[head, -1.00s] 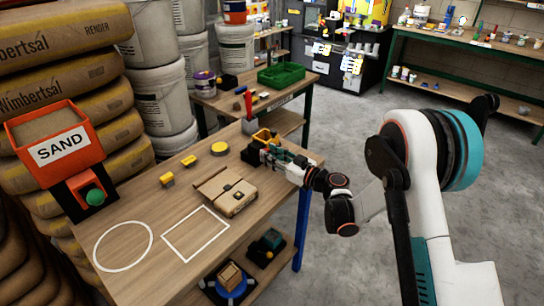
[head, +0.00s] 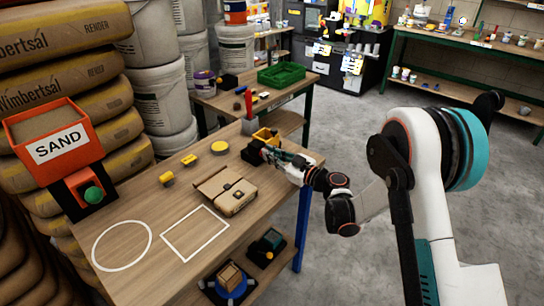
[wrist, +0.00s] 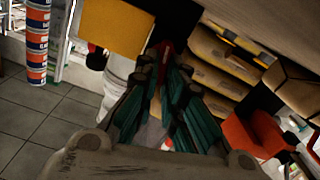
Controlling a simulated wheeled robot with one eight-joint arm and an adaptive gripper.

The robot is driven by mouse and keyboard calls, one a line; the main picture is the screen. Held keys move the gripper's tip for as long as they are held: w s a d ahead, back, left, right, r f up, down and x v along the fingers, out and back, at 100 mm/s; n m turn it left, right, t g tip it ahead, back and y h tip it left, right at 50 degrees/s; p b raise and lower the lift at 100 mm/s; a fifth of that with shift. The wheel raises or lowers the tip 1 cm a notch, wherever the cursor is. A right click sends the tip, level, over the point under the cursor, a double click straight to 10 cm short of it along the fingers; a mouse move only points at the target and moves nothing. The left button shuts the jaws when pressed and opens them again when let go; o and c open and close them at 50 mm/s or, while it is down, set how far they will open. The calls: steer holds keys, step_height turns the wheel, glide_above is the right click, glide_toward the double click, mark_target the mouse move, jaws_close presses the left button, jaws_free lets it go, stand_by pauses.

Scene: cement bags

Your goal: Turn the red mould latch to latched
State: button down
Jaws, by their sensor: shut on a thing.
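My gripper (head: 262,152) reaches in from the right to the yellow mould (head: 264,134) in its black holder at the far end of the workbench. In the wrist view, the mould's yellow block (wrist: 112,27) is at the upper left. My green fingers (wrist: 164,65) are closed together there, on a small dark red part, the red latch (wrist: 165,47), between their tips. The fingers hide most of the latch, so its exact angle cannot be told. In the head view the latch is hidden behind my gripper.
An orange sand hopper (head: 52,140) stands at the left edge. White outlines mark bare bench top.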

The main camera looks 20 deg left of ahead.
steer(key=n, duration=0.1)
steer(key=n+b, duration=0.1)
steer(key=n, duration=0.2)
steer(key=shift+s+f+n, duration=0.15)
steer(key=shift+s+n, duration=0.1)
steer(key=shift+n, duration=0.05)
steer(key=n, duration=0.1)
steer(key=n+b, duration=0.1)
steer(key=n, duration=0.1)
steer(key=shift+s+a+f+n, duration=0.1)
steer(key=shift+f+n, duration=0.05)
steer(key=shift+n, duration=0.15)
steer(key=n+b, duration=0.1)
steer(key=n, duration=0.2)
steer(key=shift+s+f+n, duration=0.1)
steer(key=shift+f+n, duration=0.05)
steer(key=shift+n, duration=0.15)
steer(key=shift+f+n+b, duration=0.15)
steer(key=shift+n+b, duration=0.3)
steer(key=shift+n, duration=1.35)
steer(key=c, duration=1.7)
jaws_free()
steer(key=v, duration=1.2)
